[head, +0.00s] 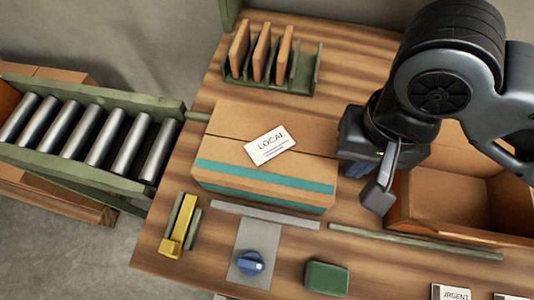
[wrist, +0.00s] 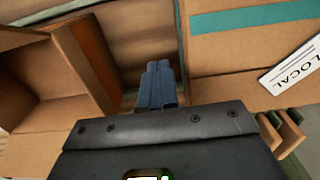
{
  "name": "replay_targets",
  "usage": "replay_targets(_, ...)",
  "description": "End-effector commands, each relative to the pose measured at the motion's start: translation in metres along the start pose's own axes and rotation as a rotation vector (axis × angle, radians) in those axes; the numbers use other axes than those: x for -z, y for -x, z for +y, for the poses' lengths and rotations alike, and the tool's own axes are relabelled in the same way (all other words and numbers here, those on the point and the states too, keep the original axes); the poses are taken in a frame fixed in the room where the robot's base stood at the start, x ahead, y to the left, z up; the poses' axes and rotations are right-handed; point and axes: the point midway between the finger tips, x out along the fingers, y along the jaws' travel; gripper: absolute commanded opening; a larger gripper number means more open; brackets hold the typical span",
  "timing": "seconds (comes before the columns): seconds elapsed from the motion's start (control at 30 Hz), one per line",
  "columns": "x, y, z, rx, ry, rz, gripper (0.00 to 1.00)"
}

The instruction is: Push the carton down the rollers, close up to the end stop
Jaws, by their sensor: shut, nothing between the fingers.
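The brown carton (head: 230,150), with a teal stripe and a white LOCAL label (head: 270,145), sits on the wooden table, right of the rollers (head: 100,130). Its striped side also shows in the wrist view (wrist: 235,60). The rollers run off to the left between green rails. I cannot clearly make out the end stop at their far left. My gripper (head: 364,168) is low at the carton's right side, its blue fingers together and empty. In the wrist view the fingers (wrist: 157,85) are close beside the carton; I cannot tell whether they touch it.
An open cardboard box (head: 450,200) stands right of my gripper. A green rack with brown dividers (head: 272,65) is behind the carton. In front are a grey strip (head: 265,216), a yellow-handled piece (head: 178,228), a blue knob (head: 250,263) and a green block (head: 327,278).

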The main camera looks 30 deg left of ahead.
Motion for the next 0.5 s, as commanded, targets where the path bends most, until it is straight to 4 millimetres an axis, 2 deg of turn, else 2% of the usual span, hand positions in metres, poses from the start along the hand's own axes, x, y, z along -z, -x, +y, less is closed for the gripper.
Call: replay_targets(0.5, 0.000, -0.024, 0.000, 0.001, 0.000, -0.002, 0.00)
